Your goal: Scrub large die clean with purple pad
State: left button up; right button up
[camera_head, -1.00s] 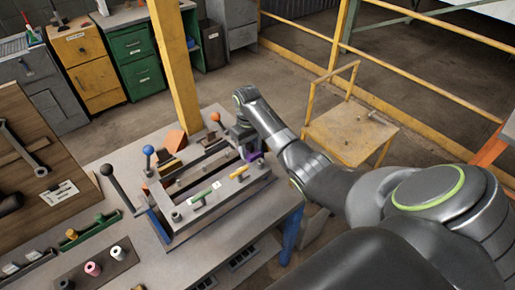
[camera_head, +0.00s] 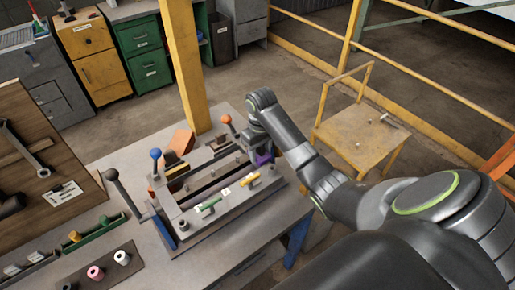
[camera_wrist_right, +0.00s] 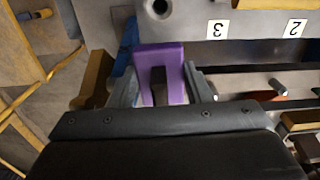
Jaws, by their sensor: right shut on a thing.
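The purple pad (camera_wrist_right: 172,60) sits between the fingers of my right gripper (camera_wrist_right: 158,88) in the wrist view. The gripper is shut on it. In the head view a bit of the purple pad (camera_head: 263,158) shows below my right gripper (camera_head: 258,148), at the right end of a grey slotted metal fixture (camera_head: 225,222) on the bench. I cannot tell for sure which part is the large die. In the wrist view the pad is beside a grey plate (camera_wrist_right: 255,48) with number labels; contact is unclear. My left gripper is not in view.
Levers with blue (camera_head: 155,154) and orange (camera_head: 226,119) knobs stand by the fixture. Green (camera_head: 211,204) and yellow (camera_head: 250,180) handles lie across its front. A yellow post (camera_head: 184,60) rises behind. Spools (camera_head: 95,272) stand front left. A yellow stand (camera_head: 360,140) is at right.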

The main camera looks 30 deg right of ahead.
aim_at(264, 157)
jog(key=shift+s+d+r, duration=0.15)
jog(key=shift+s+r, duration=0.05)
jog(key=shift+s, duration=0.75)
jog(key=shift+w+f, duration=0.1)
jog(key=shift+w, duration=0.05)
jog(key=shift+w+r, duration=0.15)
jog(key=shift+r, duration=0.2)
jog(key=shift+s+r, duration=0.2)
jog(key=shift+r, duration=0.95)
jog(key=shift+w, duration=0.1)
jog(key=shift+f, duration=0.1)
